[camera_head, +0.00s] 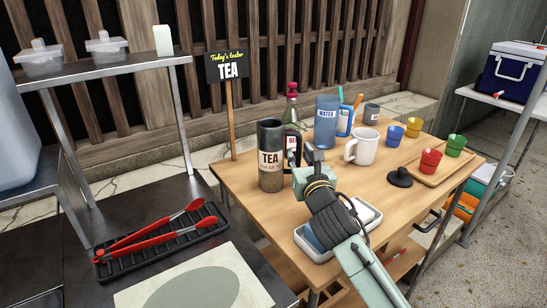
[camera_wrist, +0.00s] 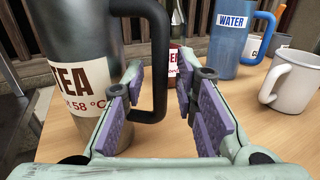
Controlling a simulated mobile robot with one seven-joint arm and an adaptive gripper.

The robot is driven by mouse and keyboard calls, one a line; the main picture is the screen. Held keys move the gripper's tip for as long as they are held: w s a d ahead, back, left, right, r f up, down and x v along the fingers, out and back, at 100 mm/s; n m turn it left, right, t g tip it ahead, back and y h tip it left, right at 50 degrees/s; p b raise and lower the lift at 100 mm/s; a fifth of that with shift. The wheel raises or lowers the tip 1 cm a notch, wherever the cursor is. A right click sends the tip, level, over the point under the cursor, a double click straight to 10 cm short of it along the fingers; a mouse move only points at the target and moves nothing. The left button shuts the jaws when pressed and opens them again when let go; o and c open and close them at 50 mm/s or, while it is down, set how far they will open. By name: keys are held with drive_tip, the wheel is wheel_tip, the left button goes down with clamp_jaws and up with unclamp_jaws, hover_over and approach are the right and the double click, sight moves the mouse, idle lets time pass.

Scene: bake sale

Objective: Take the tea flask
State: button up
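The tea flask (camera_head: 269,142) is a tall, dark cylinder with a "TEA" label, standing upright at the left of the wooden table. In the wrist view the tea flask (camera_wrist: 85,38) fills the left side, its black handle (camera_wrist: 160,55) facing right. My gripper (camera_head: 304,160) is to the right of the flask. In the wrist view my gripper (camera_wrist: 161,82) is open, its purple-padded fingers on either side of the handle's upright bar. The left finger appears to be between bar and body. There is a gap at the right finger; contact on the left cannot be told.
Behind stand a dark red-capped bottle (camera_head: 291,110) and the blue water jug (camera_head: 326,122). A white mug (camera_head: 362,147), a black lid (camera_head: 399,177) and a red cup (camera_head: 430,162) are to the right. A white tray (camera_head: 368,214) lies beneath my arm. A TEA sign (camera_head: 227,67) rises behind.

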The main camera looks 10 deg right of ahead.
clamp_jaws()
drive_tip(key=shift+r, duration=0.15)
idle(0.6)
